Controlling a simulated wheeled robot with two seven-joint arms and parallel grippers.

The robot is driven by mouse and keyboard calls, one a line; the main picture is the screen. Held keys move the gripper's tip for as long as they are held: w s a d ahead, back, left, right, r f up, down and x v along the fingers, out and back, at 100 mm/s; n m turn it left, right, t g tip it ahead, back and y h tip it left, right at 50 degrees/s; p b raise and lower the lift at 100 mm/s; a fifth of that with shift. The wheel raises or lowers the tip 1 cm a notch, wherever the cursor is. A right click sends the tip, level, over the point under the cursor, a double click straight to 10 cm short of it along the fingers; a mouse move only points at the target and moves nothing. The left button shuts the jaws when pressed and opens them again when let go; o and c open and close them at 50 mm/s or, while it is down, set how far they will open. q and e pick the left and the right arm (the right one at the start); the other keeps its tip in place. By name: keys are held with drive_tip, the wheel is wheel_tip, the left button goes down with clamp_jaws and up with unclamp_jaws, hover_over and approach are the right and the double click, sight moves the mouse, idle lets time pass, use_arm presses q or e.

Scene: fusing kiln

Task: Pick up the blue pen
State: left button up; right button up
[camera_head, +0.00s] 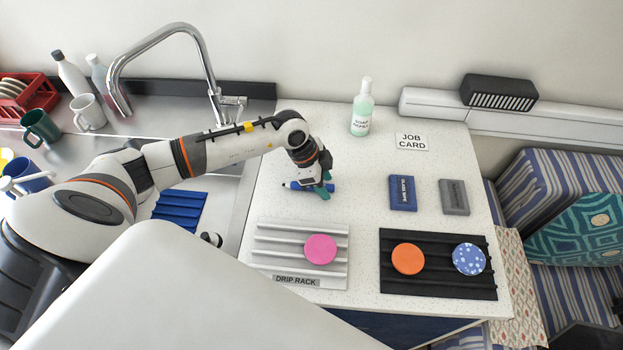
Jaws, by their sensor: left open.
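The blue pen (296,186) lies on the white speckled counter (290,140), left of the middle of the picture. Its dark tip points left. My left gripper (321,190) is right over the pen, pointing down, with its green-tipped fingers at the pen's right part. The gripper is open. It hides part of the pen, and I cannot tell whether the fingers touch it. My right gripper is not in view.
A drip rack (272,262) with a pink disc (320,249) stands in front. A black rack (440,282) holds orange and spotted blue discs. Blue (402,193) and grey (454,197) blocks lie right. A soap bottle (362,108) stands behind. The sink's tall faucet (207,60) rises left.

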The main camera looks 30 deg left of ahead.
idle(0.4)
use_arm(q)
clamp_jaws()
idle(0.6)
